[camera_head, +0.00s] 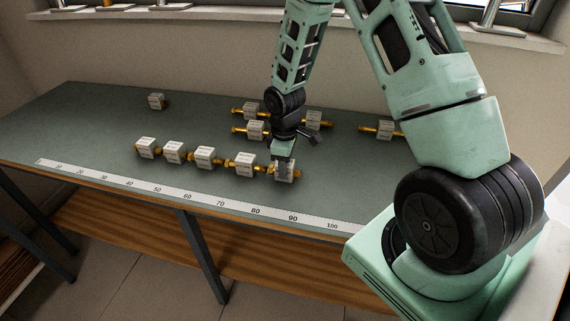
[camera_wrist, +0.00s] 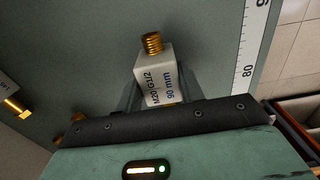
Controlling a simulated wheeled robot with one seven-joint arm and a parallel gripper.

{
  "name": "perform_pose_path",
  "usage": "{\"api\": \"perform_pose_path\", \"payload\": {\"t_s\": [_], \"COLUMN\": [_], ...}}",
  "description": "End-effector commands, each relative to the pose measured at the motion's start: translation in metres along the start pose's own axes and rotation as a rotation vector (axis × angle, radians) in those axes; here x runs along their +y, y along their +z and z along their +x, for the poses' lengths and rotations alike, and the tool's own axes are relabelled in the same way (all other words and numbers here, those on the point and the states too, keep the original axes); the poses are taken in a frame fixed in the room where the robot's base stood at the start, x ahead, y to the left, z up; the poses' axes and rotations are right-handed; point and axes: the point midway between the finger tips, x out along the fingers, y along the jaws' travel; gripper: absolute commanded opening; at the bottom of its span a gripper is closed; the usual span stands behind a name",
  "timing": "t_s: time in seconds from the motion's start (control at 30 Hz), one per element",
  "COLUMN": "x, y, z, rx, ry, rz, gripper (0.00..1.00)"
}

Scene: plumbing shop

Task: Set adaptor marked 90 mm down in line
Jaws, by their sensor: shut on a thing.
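My gripper (camera_head: 284,160) is shut on a pale block-shaped adaptor (camera_head: 292,175) with brass ends. In the wrist view the adaptor (camera_wrist: 155,78) sits between the fingers, its label reading 90 mm and a brass threaded end (camera_wrist: 151,43) sticking out. It is low over the green bench top, at the right end of a row of similar adaptors, beside its right-most one (camera_head: 245,164). I cannot tell whether it touches the bench. The fingers hide part of it.
A white ruler strip (camera_head: 220,204) runs along the bench's front edge; it also shows in the wrist view (camera_wrist: 250,45). The bench's left-middle (camera_head: 100,115) is clear.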

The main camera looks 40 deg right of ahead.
Motion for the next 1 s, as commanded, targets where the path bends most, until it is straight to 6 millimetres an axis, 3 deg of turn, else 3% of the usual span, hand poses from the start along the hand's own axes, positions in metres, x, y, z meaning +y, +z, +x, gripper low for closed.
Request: {"api": "perform_pose_path", "payload": {"t_s": [0.4,0.43,0.5,0.8,1.0], "x": [0.0,0.0,0.0,0.0,0.002], "y": [0.0,0.0,0.0,0.0,0.0], "z": [0.007,0.007,0.007,0.005,-0.014], "rx": [0.001,0.001,0.001,0.001,0.003], "ry": [0.001,0.001,0.001,0.001,0.004], "rz": [0.001,0.001,0.001,0.001,0.004], "gripper": [0.13,0.41,0.6,0.6,0.6]}}
